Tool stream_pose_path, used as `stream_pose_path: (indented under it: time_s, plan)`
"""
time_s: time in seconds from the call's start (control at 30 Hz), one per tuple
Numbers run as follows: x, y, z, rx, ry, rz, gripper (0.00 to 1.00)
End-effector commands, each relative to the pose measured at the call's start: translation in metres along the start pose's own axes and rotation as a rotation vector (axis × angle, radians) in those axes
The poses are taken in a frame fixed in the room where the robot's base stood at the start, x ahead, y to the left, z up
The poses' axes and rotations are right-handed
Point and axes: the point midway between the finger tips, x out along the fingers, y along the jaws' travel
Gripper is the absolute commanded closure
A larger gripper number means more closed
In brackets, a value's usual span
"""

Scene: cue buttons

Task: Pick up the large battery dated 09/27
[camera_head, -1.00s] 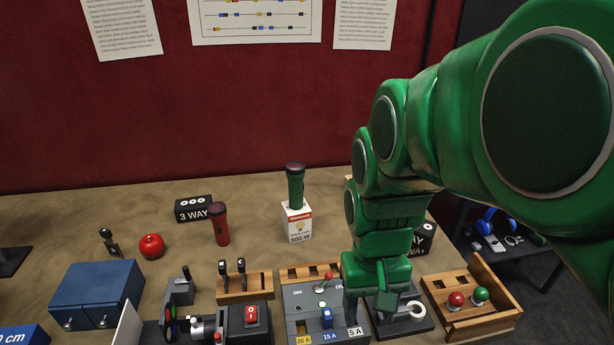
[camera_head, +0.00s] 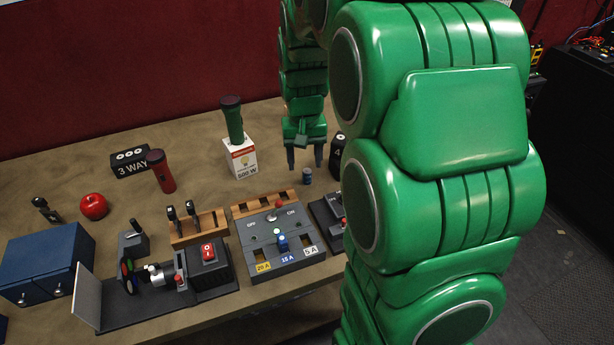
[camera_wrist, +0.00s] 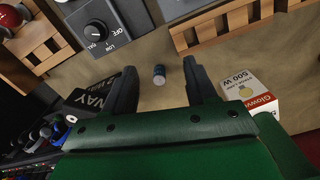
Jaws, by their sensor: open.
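A small dark cylinder with a pale end, seemingly a battery (camera_head: 307,176), stands on the table right of the white box. In the wrist view the battery (camera_wrist: 159,75) shows between and just beyond my fingertips. No date can be read on it, and I cannot tell its size class. My gripper (camera_head: 304,160) is open and empty, pointing down just above and behind the battery. In the wrist view my gripper (camera_wrist: 160,75) has its two dark fingers spread wide, with the battery nearer the middle of the gap.
A white bulb box (camera_head: 241,157) carrying a green flashlight (camera_head: 232,119) stands close left of my gripper. A black block (camera_head: 337,153) stands close on the right. The grey switch panel (camera_head: 279,238) is in front. Bare table lies around the battery.

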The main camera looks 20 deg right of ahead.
Motion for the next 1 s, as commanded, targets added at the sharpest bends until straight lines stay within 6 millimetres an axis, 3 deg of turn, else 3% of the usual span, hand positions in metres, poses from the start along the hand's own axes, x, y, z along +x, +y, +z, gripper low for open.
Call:
stream_pose_path:
  time_s: [0.2,0.4,1.0]
  plan:
    - [0.024,0.008,-0.047,0.038,0.020,-0.003,0.43]
    - [0.037,0.014,-0.070,0.058,0.028,-0.004,0.43]
    - [0.077,0.015,-0.073,0.062,0.029,-0.004,0.43]
